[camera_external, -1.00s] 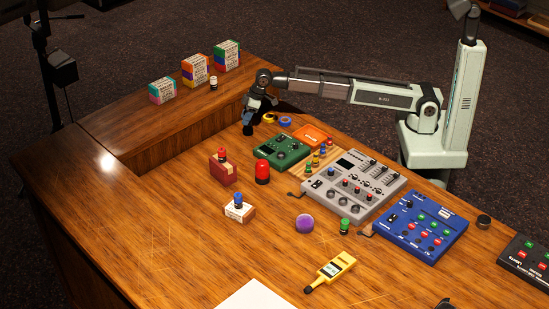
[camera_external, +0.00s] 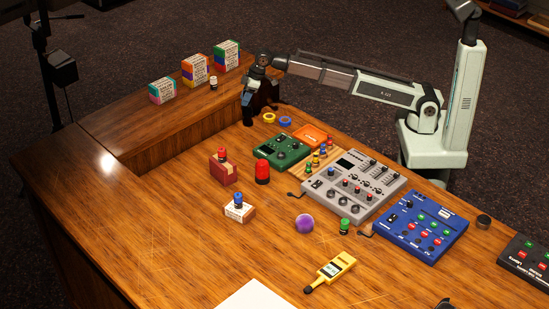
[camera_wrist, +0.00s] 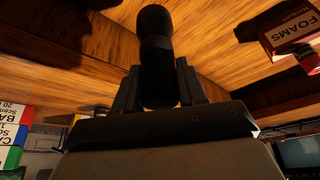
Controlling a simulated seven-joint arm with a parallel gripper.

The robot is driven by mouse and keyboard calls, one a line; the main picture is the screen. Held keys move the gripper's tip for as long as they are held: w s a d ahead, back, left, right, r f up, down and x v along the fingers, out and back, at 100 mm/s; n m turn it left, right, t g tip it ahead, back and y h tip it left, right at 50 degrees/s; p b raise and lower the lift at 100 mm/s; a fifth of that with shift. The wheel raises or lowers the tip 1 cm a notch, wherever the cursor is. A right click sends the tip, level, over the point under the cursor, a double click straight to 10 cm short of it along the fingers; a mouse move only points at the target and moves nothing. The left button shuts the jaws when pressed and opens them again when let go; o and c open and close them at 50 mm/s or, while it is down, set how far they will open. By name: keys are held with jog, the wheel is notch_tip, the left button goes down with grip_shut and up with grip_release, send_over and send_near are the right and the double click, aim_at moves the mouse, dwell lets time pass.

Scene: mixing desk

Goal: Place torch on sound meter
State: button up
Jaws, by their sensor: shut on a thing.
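The torch (camera_wrist: 155,50) is a black cylinder with a wider head. In the wrist view it stands between the two fingers of my gripper (camera_wrist: 156,88), which is shut on it. In the external view my gripper (camera_external: 249,98) is at the far side of the desk, by the raised shelf, and the dark torch (camera_external: 247,117) hangs below it, hard to make out. The sound meter (camera_external: 331,271) is yellow with a dark tip and a small screen. It lies flat near the front of the desk, well away from my gripper, with nothing on it.
A green box (camera_external: 281,150), a grey mixer (camera_external: 356,183) and a blue panel (camera_external: 420,226) line the right side. A red cylinder (camera_external: 262,172), a white box (camera_external: 239,209) and a purple ball (camera_external: 304,223) stand mid-desk. Wood left of the meter is clear.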

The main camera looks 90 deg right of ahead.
jog(key=s+a+r+n+g+y, duration=0.2)
jog(key=a+n, duration=0.5)
jog(key=a, duration=3.8)
jog(key=s+a+n+y, duration=0.1)
jog(key=s+a+n, duration=0.1)
jog(key=s+a, duration=0.9)
jog(key=s+a+n+g, duration=0.1)
jog(key=s+a+n, duration=0.1)
jog(key=s+a, duration=0.9)
jog(key=s+a+n+y, duration=0.1)
jog(key=s+a+n, duration=0.35)
jog(key=a, duration=1.15)
jog(key=shift+m, duration=0.95)
jog(key=shift+s+f, duration=0.25)
jog(key=shift+f, duration=1.2)
jog(key=shift+s+f, duration=0.2)
jog(key=shift+f, duration=1.25)
jog(key=shift+s+f, duration=0.25)
jog(key=shift+f, duration=1.2)
jog(key=shift+f, duration=0.15)
jog(key=o, duration=1.2)
jog(key=v, duration=1.2)
jog(key=shift+r, duration=0.2)
